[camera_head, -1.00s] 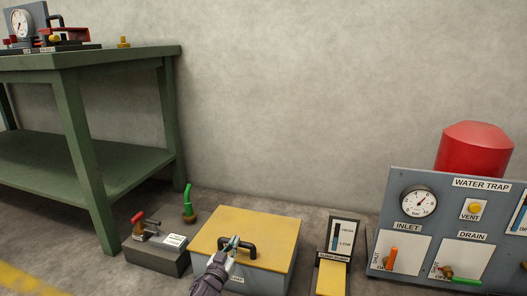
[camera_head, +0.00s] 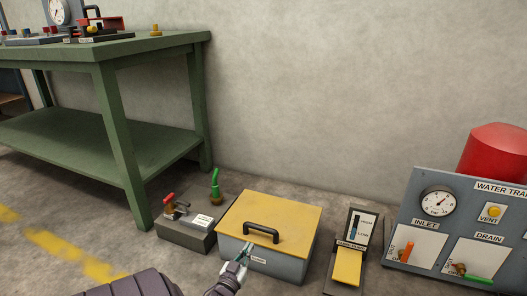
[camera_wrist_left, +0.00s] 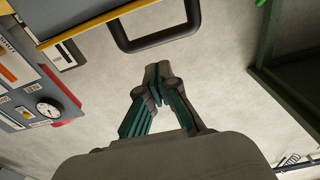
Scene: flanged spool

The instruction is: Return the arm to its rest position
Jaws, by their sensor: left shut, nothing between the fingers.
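My left gripper (camera_head: 243,254) is in front of the grey box with the yellow lid (camera_head: 285,222), near its front upper edge. Its fingers are closed together with nothing between them, as the left wrist view (camera_wrist_left: 158,82) also shows. The lid's black handle (camera_head: 262,231) stands just above and beyond the fingertips, apart from them. The lid lies shut on the box. In the left wrist view the handle (camera_wrist_left: 160,42) shows at the top, clear of the fingers. My right gripper is not in view.
A green workbench (camera_head: 120,50) stands at the back left. A block with a red-handled valve (camera_head: 185,232) sits left of the box. A gauge stand with a yellow plate (camera_head: 347,268) and the water trap panel (camera_head: 425,205) stand right. Floor at the left front is clear.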

